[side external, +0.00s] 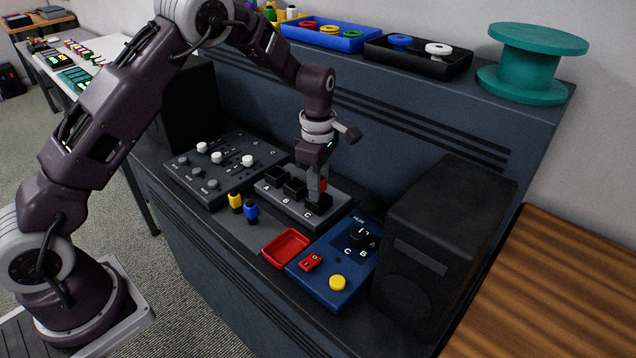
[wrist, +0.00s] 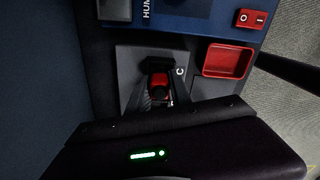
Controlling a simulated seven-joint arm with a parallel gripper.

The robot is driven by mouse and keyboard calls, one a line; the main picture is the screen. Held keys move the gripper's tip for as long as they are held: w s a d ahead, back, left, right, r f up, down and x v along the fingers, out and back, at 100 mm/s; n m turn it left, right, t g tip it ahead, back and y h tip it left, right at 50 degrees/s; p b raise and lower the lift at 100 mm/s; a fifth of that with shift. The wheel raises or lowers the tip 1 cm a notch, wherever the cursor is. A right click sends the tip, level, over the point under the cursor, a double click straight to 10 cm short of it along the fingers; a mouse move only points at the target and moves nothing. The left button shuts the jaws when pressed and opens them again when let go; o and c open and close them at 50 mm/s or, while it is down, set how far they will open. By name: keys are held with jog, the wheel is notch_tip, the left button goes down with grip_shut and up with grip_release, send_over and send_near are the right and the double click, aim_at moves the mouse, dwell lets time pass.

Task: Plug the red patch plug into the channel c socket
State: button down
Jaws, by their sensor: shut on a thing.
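The grey socket block (side external: 338,192) has black sockets marked A, B and C. My gripper (side external: 316,192) is over the channel c socket (side external: 319,205), at the block's right end, pointing down. It is shut on the red patch plug (side external: 323,185), of which only a little shows beside the fingers. In the wrist view the red plug (wrist: 159,82) sits between my fingertips (wrist: 158,92), beside the letter C and in line with the dark socket. The fingers hide the plug's lower end, so I cannot tell how deep it sits.
A yellow plug (side external: 235,202) and a blue plug (side external: 251,211) stand left of the block. An empty red tray (side external: 286,248) and a blue panel (side external: 318,283) with a red switch and yellow button lie in front. A black speaker (side external: 440,240) stands at right, a knob mixer (side external: 222,165) at left.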

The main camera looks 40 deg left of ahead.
jog(key=shift+f, duration=0.25)
jog(key=c, duration=1.1)
grip_release()
jog(key=o, duration=0.4)
jog(key=shift+s+f, duration=0.15)
jog(key=shift+s, duration=0.05)
jog(key=shift+d, duration=0.1)
jog(key=shift+c, duration=0.3)
jog(key=shift+o, duration=0.3)
jog(key=shift+w+r, duration=0.15)
jog(key=shift+r, duration=3.5)
jog(key=shift+c, duration=0.2)
